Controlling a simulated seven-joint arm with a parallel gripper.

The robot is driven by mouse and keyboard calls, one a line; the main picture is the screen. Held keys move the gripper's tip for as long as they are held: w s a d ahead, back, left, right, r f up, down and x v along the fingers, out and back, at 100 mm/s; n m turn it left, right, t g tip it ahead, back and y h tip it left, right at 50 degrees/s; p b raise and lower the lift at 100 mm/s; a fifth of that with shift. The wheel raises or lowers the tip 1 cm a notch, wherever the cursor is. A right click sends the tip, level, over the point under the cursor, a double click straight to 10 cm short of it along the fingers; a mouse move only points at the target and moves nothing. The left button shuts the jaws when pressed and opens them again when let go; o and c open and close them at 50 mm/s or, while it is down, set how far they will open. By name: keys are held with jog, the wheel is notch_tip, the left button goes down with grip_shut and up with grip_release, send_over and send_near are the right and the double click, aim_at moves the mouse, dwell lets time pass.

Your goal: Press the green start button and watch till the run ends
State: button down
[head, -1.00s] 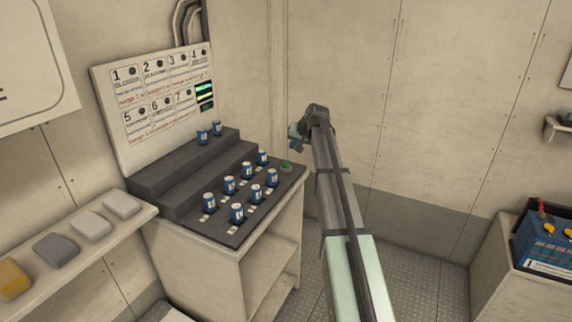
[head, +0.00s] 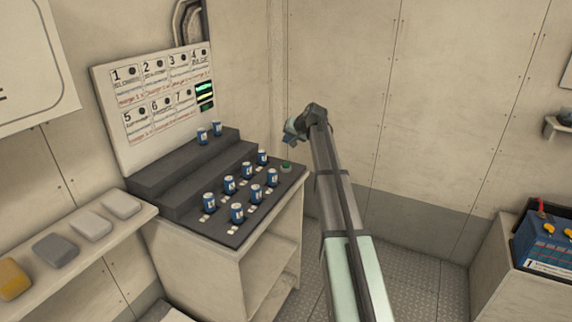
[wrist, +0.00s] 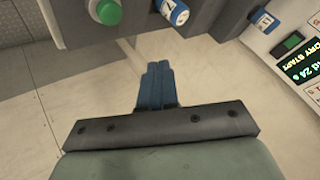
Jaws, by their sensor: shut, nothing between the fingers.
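The green start button (head: 286,167) sits at the right back corner of the dark stepped console (head: 222,229). In the wrist view the button (wrist: 109,12) shows at the top, left of my gripper's blue fingers. My gripper (wrist: 158,68) is shut and empty, its fingertips apart from the button. In the head view my gripper (head: 290,137) is above the button, near the wall. A small display (head: 205,95) with green and yellow bands is on the panel; in the wrist view the display (wrist: 300,68) shows lit text, partly reading "START".
Several blue cylinders (head: 237,212) stand on the console's lower level; two more (head: 202,135) stand on the top step. A numbered white panel (head: 150,110) rises behind. Blocks lie on a shelf (head: 75,245) at left. A blue battery (head: 548,245) sits at right.

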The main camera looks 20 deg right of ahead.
aim_at(288, 164)
jog(key=shift+f, duration=3.65)
jog(key=shift+f, duration=0.9)
jog(key=shift+r, duration=0.9)
jog(key=shift+r, duration=0.15)
jog(key=shift+r, duration=2.35)
jog(key=shift+f, duration=0.1)
